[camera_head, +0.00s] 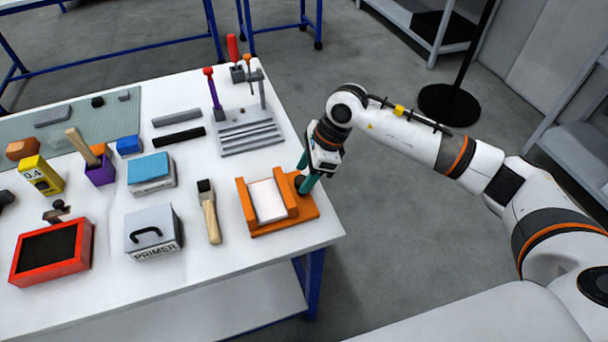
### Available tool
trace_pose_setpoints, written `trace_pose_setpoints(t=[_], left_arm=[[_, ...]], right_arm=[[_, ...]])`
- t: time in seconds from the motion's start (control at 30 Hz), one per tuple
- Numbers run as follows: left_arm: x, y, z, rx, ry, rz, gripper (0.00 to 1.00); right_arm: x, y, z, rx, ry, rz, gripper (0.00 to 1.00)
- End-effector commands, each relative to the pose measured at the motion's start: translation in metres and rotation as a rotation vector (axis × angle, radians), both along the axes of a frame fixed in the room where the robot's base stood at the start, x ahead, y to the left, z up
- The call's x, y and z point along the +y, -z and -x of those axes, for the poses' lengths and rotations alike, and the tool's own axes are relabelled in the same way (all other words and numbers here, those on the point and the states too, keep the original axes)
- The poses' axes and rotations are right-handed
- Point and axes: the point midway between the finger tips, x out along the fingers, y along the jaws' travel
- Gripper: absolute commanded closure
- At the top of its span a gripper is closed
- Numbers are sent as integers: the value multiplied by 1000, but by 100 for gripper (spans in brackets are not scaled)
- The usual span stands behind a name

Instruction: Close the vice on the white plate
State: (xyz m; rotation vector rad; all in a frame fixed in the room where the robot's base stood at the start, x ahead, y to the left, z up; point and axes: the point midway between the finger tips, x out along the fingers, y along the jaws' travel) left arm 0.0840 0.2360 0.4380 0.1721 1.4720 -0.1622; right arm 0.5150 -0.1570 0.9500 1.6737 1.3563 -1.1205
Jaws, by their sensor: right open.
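The orange vice (249,209) stands near the right front corner of the white table. The white plate (267,201) lies between its two jaws. I cannot tell whether the jaws touch the plate. A dark knob (299,183) sits on the vice's right side. My right gripper (306,184) has teal fingers and is open. It points down at the knob, with its fingers on either side of it. I cannot tell whether they touch it. My left gripper is not in view.
A red tray (50,251) is at the front left. The table's right edge runs close by the vice.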

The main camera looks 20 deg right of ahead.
Motion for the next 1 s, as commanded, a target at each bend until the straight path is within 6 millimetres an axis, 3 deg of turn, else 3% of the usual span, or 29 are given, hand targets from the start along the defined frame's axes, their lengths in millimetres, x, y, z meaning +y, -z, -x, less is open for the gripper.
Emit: trace_pose_setpoints(t=[0.3,0.5,1.0], left_arm=[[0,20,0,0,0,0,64],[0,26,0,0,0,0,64],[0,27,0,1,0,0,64]], right_arm=[[-26,-60,4,-8,2,2,48],[-37,-88,7,-5,3,1,48],[-40,-98,8,-1,2,0,48]])
